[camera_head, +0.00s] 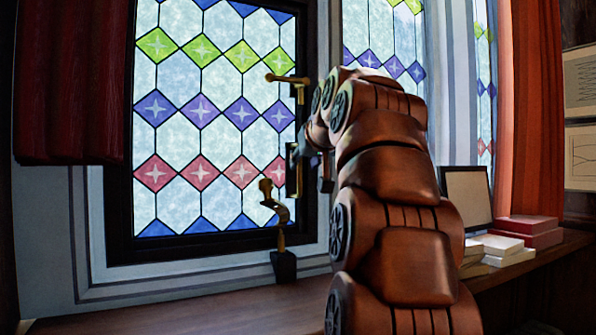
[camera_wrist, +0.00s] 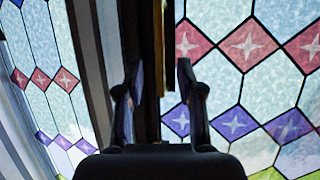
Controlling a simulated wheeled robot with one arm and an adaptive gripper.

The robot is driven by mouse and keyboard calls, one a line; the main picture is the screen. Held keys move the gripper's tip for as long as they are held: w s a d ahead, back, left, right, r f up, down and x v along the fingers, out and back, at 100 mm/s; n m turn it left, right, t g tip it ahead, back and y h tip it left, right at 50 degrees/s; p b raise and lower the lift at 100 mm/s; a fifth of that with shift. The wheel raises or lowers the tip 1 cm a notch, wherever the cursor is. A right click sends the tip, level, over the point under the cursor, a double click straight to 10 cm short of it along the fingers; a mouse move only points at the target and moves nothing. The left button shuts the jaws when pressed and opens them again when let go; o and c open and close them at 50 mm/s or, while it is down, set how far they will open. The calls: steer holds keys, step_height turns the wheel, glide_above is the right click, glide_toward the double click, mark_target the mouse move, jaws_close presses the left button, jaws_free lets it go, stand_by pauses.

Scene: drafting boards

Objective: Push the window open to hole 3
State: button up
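The window (camera_head: 215,125) is a dark-framed leaded pane with green, purple and red diamonds, and it looks closed or nearly closed in its frame. A brass handle (camera_head: 290,82) is at its upper right edge, with a brass and dark fitting (camera_head: 292,170) below. A curved brass piece (camera_head: 275,205) rises from a dark block (camera_head: 284,265) on the sill. I cannot make out numbered holes. My gripper (camera_wrist: 158,85) is open, its two fingers apart on either side of the window's dark edge and a brass strip (camera_wrist: 159,40). Contact is unclear. In the head view my arm mostly hides it.
The wooden sill (camera_head: 170,305) is clear at left. White books (camera_head: 500,248), red boxes (camera_head: 528,230) and a framed panel (camera_head: 467,197) stand at right. A dark red curtain (camera_head: 70,80) hangs at left and an orange-red curtain (camera_head: 538,100) at right.

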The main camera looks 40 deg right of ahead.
mark_target(300, 170)
steer(key=x, duration=0.5)
steer(key=shift+w+d+f+p, duration=0.15)
steer(key=shift+w+f+p, duration=0.1)
steer(key=shift+p, duration=0.1)
steer(key=shift+r, duration=0.1)
jaws_close()
